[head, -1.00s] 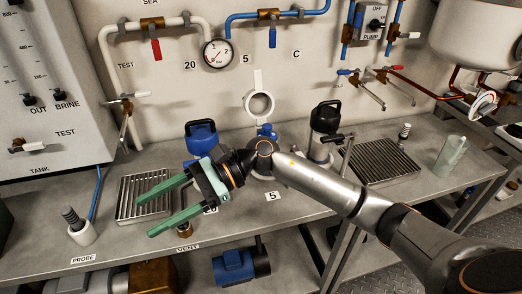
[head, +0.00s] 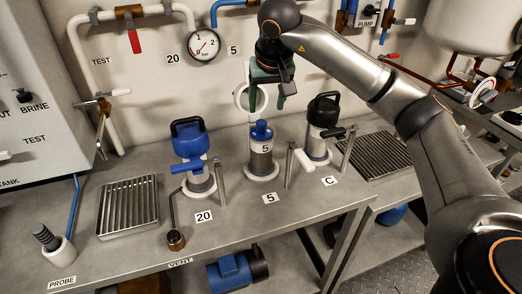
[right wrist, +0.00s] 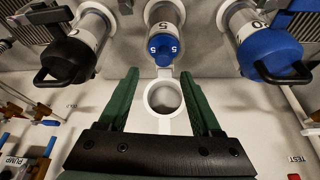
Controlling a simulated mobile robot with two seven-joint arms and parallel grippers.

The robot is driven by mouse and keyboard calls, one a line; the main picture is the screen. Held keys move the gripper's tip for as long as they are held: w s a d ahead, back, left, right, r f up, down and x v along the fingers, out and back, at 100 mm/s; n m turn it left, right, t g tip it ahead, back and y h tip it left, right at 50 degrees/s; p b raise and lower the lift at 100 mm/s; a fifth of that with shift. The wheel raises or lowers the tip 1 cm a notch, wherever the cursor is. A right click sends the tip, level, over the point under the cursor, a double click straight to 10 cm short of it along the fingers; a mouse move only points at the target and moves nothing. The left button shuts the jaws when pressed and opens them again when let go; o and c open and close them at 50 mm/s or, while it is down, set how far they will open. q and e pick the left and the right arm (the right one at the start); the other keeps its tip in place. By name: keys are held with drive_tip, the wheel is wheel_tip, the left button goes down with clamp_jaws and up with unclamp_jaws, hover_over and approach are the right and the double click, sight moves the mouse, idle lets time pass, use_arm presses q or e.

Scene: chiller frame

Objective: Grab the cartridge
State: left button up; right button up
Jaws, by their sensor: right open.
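The cartridge (head: 261,150), marked 5 with a blue knobbed top, stands upright in the middle housing on the bench, between two capped housings. It also shows in the right wrist view (right wrist: 164,52), beyond the fingertips. My right gripper (head: 267,107) is open and empty, its green fingers pointing down above the blue knob and apart from it. In the right wrist view the open fingers (right wrist: 160,75) flank the white wall ring, and the cartridge's top is between and past their tips. The lower cartridge is hidden in its housing. My left gripper is not in view.
A blue-capped housing (head: 190,155) stands left of the cartridge and a black-capped housing (head: 322,125) right of it. A white ring holder (head: 240,96) is on the wall behind. Valve handles stand in front. Drain grates (head: 128,208) lie at both sides.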

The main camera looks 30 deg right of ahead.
sight(262, 123)
drive_tip(key=x, duration=0.8)
drive_tip(key=shift+a, duration=0.3)
clamp_jaws()
idle(1.1)
